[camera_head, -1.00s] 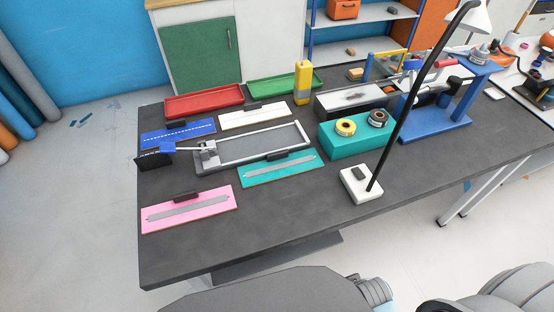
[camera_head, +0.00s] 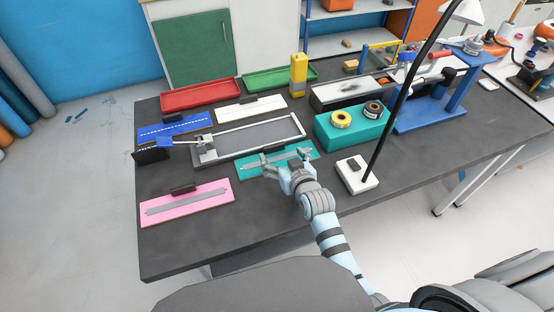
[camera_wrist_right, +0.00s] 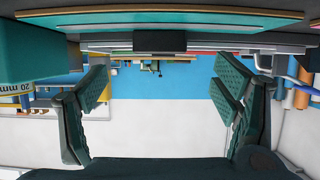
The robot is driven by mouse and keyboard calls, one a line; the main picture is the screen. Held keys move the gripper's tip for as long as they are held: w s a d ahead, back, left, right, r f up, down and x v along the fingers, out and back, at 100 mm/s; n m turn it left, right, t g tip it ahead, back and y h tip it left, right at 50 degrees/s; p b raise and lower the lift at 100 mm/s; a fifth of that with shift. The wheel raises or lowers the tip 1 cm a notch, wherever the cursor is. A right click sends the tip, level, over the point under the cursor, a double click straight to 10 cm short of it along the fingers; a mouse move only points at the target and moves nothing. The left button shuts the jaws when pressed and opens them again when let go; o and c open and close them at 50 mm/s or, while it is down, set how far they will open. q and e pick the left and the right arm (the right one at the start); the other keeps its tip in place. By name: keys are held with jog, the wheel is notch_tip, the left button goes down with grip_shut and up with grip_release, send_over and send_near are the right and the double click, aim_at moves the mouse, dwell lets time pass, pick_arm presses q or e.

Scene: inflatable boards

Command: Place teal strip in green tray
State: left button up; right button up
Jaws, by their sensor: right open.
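The teal strip (camera_head: 247,173) lies flat on the dark table, with a grey band along it and a black block on its back edge. The green tray (camera_head: 262,85) is at the back of the table and looks empty. My right gripper (camera_head: 286,160) is open and empty over the strip's front right part, hiding some of it. In the right wrist view my spread fingers (camera_wrist_right: 160,92) have nothing between them. The teal strip shows there along the top edge (camera_wrist_right: 160,16), with a black block (camera_wrist_right: 160,41) below it. My left gripper is not in view.
A grey-framed board (camera_head: 250,138) lies just behind the strip. A teal block with tape rolls (camera_head: 350,136) and a white lamp base (camera_head: 357,176) stand to the right. A pink strip (camera_head: 215,205) lies front left. A yellow bottle (camera_head: 298,75) stands beside the green tray.

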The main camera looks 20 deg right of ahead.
jog(key=b+x, duration=0.2)
jog(key=x, duration=0.5)
jog(key=shift+f, duration=0.1)
jog(key=c, duration=1.3)
notch_tip(320, 180, up, 20)
jog(key=p, duration=0.5)
notch_tip(320, 180, up, 8)
jog(key=n+y, duration=0.2)
send_over(275, 147)
jog(key=a, duration=0.3)
jog(key=s+d+r+n+g+y, duration=0.25)
jog(key=s+d+r, duration=0.25)
jog(key=s, duration=0.4)
jog(key=s+f+n+g+y, duration=0.1)
jog(key=s+f, duration=0.1)
jog(key=s, duration=0.3)
jog(key=s+f+n+g+y, duration=0.1)
jog(key=s+f+n+y, duration=0.1)
jog(key=s, duration=0.3)
jog(key=s+f+n+g+y, duration=0.1)
jog(key=s+f+n+y, duration=0.1)
jog(key=s+f, duration=0.2)
jog(key=shift+s+a+n+g+y, duration=0.15)
jog(key=shift+s+n+g+y, duration=0.1)
jog(key=shift+s, duration=0.3)
